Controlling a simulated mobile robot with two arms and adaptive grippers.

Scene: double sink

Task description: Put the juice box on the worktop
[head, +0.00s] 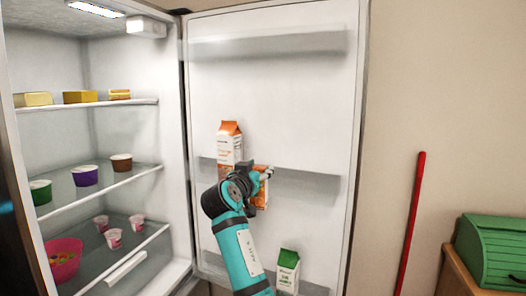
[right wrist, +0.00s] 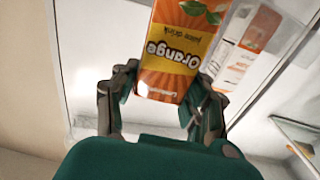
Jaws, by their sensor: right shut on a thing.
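The juice box is orange with a yellow label reading "Orange juice drink"; it fills the upper middle of the right wrist view (right wrist: 178,50), appearing upside down there. In the head view the juice box (head: 261,200) is mostly hidden behind my right gripper (head: 262,176), at the middle shelf of the open fridge door. My right gripper has its two fingers on the sides of the box and is shut on it. I cannot tell whether the box still touches the shelf. My left gripper is not in view. A wooden top (head: 455,261) shows at the far right.
A tall orange-topped carton (head: 229,146) stands close left of the juice box. A green-topped carton (head: 287,270) is on the lower door shelf. Fridge shelves hold several cups, a pink bowl (head: 64,259) and packets. A red pole (head: 410,225) and green bread box (head: 491,248) are right.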

